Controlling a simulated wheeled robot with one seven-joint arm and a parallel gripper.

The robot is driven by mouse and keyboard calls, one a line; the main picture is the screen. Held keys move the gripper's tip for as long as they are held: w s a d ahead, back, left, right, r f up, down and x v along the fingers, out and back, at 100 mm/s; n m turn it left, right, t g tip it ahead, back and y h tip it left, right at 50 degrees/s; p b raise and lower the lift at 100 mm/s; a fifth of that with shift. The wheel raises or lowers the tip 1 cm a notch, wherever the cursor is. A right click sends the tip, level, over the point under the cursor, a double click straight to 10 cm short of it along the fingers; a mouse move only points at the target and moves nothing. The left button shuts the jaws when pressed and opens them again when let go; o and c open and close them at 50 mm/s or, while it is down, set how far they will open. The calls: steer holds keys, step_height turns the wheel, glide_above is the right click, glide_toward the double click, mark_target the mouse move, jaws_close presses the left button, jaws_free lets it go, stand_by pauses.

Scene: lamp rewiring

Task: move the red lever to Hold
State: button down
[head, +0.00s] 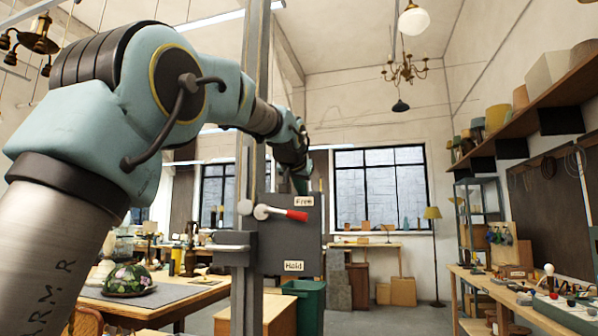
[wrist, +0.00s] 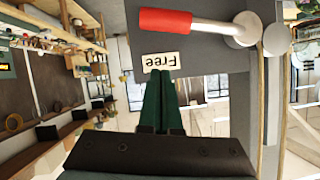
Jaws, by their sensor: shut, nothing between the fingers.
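The red lever (head: 295,215) is on a dark grey box (head: 283,245) fixed to a metal post. Its metal rod runs from a round pivot at the left, and its red end points right and slightly down. It sits below the "Free" label (head: 304,201) and well above the "Hold" label (head: 293,266). In the wrist view the picture is upside down, with the red handle (wrist: 165,21) near the top and the "Free" label (wrist: 160,62) under it. My gripper (wrist: 164,75) is shut and empty, its fingertips by the "Free" label, apart from the handle.
A green bin (head: 303,305) stands below the box. A workbench (head: 160,305) with a stained-glass lampshade (head: 128,280) is at the left. Another bench (head: 520,305) with small parts runs along the right wall. The floor between them is mostly clear.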

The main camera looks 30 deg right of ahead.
mark_target(299, 215)
steer(key=shift+s+a+f, duration=0.1)
steer(key=shift+a+f, duration=0.25)
steer(key=shift+f, duration=0.5)
steer(key=shift+s+a+f, duration=0.1)
steer(key=shift+a+f, duration=0.2)
steer(key=shift+f, duration=0.55)
steer(key=shift+f, duration=0.1)
steer(key=shift+f+m+b, duration=0.3)
steer(key=shift+f+b, duration=0.1)
steer(key=shift+b, duration=0.4)
steer(key=shift+f, duration=0.1)
step_height(299, 215, down, 2)
steer(key=m+t+b, duration=0.1)
steer(key=b, duration=0.2)
steer(key=shift+s+d+y+b, duration=0.1)
steer(key=shift+d+y+b, duration=0.05)
steer(key=shift+y+b, duration=0.25)
steer(key=shift+w+a+f+m+t+y+b, duration=0.25)
steer(key=shift+w+a+f+m+t+b, duration=1.15)
steer(key=shift+b, duration=2.8)
steer(key=shift+w+a+f+m+t+y+b, duration=0.5)
steer(key=shift+f+m+b, duration=1.6)
steer(key=shift+b, duration=2.05)
steer(key=shift+w+a+f+m+t+y+b, duration=0.1)
steer(key=shift+w+a+f+m+t+b, duration=1.25)
steer(key=shift+b, duration=2.85)
